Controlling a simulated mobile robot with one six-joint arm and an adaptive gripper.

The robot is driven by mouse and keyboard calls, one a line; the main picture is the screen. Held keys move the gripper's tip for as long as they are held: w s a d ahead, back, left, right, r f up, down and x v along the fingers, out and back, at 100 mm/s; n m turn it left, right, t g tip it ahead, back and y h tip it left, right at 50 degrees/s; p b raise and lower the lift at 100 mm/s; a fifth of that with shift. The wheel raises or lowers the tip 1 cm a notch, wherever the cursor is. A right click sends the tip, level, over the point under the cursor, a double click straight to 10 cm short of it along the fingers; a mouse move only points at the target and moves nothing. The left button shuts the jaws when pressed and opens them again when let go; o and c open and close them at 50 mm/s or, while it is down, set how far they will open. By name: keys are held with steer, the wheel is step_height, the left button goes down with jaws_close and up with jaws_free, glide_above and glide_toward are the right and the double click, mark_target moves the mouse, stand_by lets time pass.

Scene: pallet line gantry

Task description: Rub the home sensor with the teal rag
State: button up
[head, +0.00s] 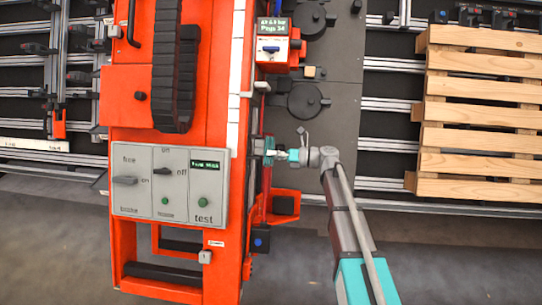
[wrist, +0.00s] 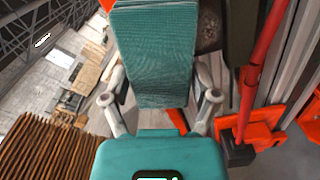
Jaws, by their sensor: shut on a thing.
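The teal rag (wrist: 152,55) is a flat, woven-looking pad that stands up between the fingers of my gripper (wrist: 160,92) in the wrist view. The fingers are shut on it from both sides. In the head view my gripper (head: 272,152) reaches the right side of the orange machine, just right of the grey control panel. The rag is small and partly hidden there. I cannot pick out the home sensor for certain in either view. A dark, mottled part (wrist: 209,32) shows beside the rag's upper right edge; I cannot tell whether they touch.
The orange machine (head: 217,70) carries a control panel (head: 168,186) with knobs and green buttons. An orange bracket (head: 284,192) juts out below my gripper. A wooden pallet (head: 480,115) lies on rails at right. In the wrist view a red post (wrist: 262,65) stands close at right.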

steer(key=shift+w, duration=0.1)
steer(key=shift+w+d, duration=0.1)
steer(key=shift+w, duration=1.4)
steer(key=w, duration=0.3)
steer(key=shift+w, duration=0.1)
stand_by(0.5)
steer(key=shift+s+a, duration=0.15)
steer(key=shift+s, duration=0.7)
steer(key=shift+s+a, duration=0.1)
steer(key=shift+s, duration=2.35)
